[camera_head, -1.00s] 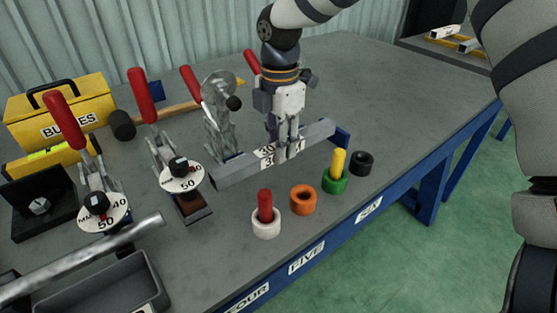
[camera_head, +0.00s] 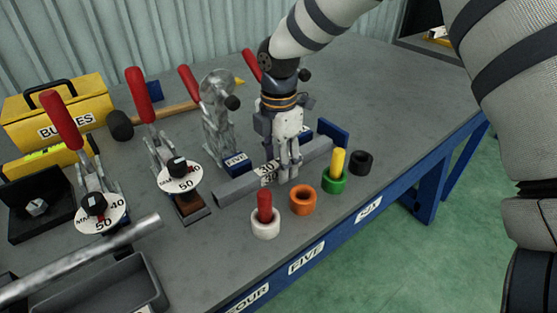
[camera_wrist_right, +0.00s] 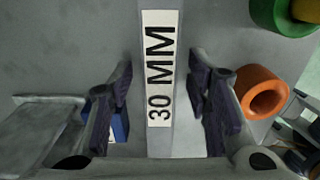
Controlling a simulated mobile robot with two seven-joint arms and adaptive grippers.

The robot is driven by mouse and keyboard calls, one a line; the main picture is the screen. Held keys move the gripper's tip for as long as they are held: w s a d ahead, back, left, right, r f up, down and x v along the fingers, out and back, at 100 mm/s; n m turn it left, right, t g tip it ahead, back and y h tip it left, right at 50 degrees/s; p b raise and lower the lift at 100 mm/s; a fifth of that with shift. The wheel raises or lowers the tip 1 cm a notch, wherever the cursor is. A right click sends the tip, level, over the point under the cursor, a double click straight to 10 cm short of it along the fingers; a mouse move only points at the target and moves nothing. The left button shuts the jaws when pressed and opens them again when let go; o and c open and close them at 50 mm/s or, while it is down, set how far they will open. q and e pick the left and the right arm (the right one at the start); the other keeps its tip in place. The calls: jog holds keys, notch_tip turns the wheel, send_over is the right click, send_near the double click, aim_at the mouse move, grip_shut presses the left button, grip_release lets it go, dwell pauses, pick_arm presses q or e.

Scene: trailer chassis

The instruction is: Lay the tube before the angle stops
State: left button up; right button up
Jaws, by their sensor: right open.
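The grey square tube (camera_head: 238,188) with a white 30 MM label lies on the bench, in front of two blue angle stops. One stop (camera_head: 237,163) is behind its left part, the other (camera_head: 334,132) near its right end. I cannot tell whether it touches them. My right gripper (camera_head: 284,177) points down over the tube's middle and hides part of it. In the right wrist view the gripper (camera_wrist_right: 166,95) is open, its fingers apart on both sides of the tube (camera_wrist_right: 158,144). My left gripper is out of view.
White (camera_head: 265,227), orange (camera_head: 303,200), green (camera_head: 334,180) and black (camera_head: 361,163) rings stand along the front edge. Red-handled clamps (camera_head: 168,150) stand left. A round pipe (camera_head: 80,262) crosses above a grey tray (camera_head: 130,285). The bench's far right is clear.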

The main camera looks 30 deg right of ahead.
aim_at(278, 163)
notch_tip(278, 163, up, 12)
jog(key=shift+r, duration=0.15)
